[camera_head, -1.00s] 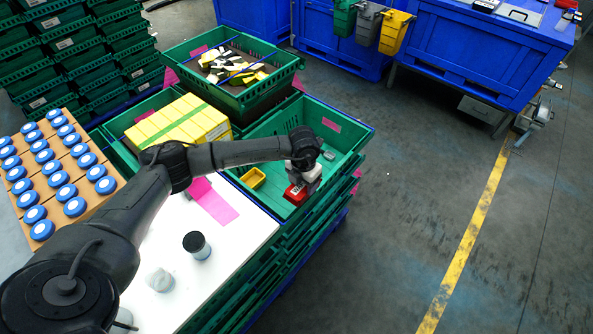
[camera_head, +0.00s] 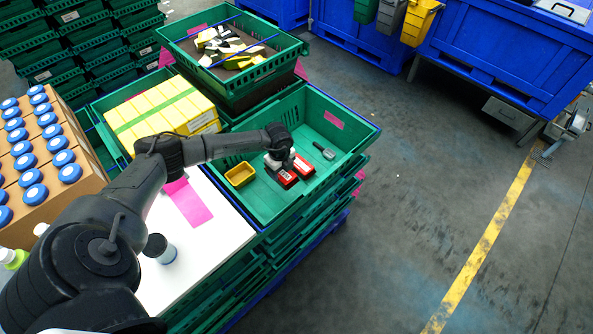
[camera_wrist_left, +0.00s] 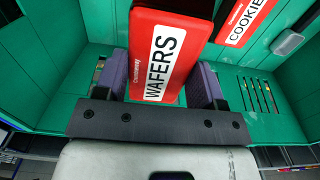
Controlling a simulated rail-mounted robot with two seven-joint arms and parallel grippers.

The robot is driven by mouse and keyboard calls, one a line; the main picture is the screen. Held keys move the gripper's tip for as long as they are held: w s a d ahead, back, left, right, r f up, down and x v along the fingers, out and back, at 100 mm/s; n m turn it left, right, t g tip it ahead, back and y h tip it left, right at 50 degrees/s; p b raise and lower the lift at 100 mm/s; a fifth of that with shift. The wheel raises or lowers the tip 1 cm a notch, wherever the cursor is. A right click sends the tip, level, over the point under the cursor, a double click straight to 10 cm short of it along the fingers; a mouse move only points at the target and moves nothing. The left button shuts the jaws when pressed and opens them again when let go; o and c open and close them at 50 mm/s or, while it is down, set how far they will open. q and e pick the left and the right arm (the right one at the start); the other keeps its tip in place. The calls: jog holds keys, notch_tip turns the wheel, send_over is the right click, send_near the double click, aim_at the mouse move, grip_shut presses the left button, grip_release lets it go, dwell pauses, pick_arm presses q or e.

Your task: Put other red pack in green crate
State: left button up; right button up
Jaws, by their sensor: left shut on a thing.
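My left gripper (camera_head: 284,172) is inside the green crate (camera_head: 345,128). It is shut on a red pack (camera_head: 288,180) labelled WAFERS. In the left wrist view this wafers pack (camera_wrist_left: 165,55) sits between the two purple-grey finger pads (camera_wrist_left: 160,88). A second red pack (camera_head: 304,166), labelled COOKIES, lies in the crate just to the right of the held one; it also shows in the left wrist view (camera_wrist_left: 245,18). Whether the wafers pack touches the crate floor I cannot tell. My right gripper is not in view.
A small yellow tray (camera_head: 240,174) and a dark grey item (camera_head: 323,150) lie in the same crate. Yellow boxes (camera_head: 160,112) fill the crate to the left. Another green crate (camera_head: 180,38) stands higher behind. The white tabletop (camera_head: 215,225) is in front, with a dark-lidded jar (camera_head: 160,248).

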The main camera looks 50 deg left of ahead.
pick_arm(q)
jog(key=shift+w+f, duration=0.3)
jog(key=shift+f, duration=0.2)
notch_tip(320, 180, down, 6)
jog(key=shift+r+b, duration=0.15)
jog(key=shift+b, duration=0.6)
jog(key=shift+f, duration=0.65)
notch_tip(320, 180, down, 3)
jog(key=shift+r+b, duration=0.1)
jog(key=shift+b, duration=0.45)
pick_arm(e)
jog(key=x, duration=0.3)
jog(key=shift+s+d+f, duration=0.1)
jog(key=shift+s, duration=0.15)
pick_arm(q)
jog(key=o, duration=1)
jog(key=shift+o, duration=0.2)
